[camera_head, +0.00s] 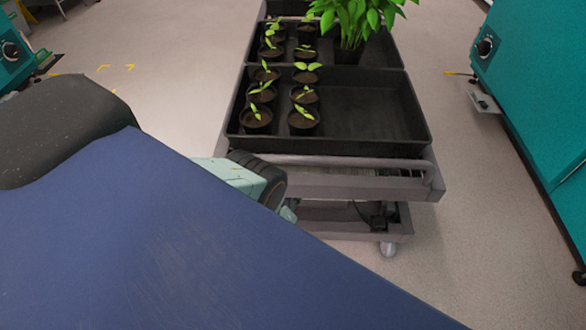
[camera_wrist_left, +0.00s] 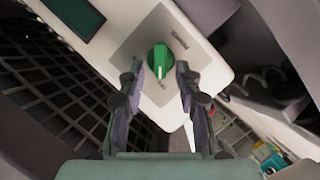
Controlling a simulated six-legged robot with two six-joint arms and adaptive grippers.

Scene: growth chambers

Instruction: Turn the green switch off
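The green switch (camera_wrist_left: 159,58) is a round knob with a pale marker line that points toward the bottom of the left wrist view. It sits on a grey plate (camera_wrist_left: 184,37) on a white panel. My left gripper (camera_wrist_left: 157,78) is open. Its two dark fingers point at the knob, one to each side and slightly below it in the picture. I cannot tell whether they touch the knob. I do not make out the switch or the left gripper's fingers in the head view. My right gripper is not in view.
In the head view, a cart (camera_head: 350,181) carries black trays (camera_head: 375,110) with several small potted seedlings and a larger leafy plant (camera_head: 352,20). Teal cabinets (camera_head: 535,80) stand at right and far left. A dark screen (camera_wrist_left: 73,14) is beside the switch plate.

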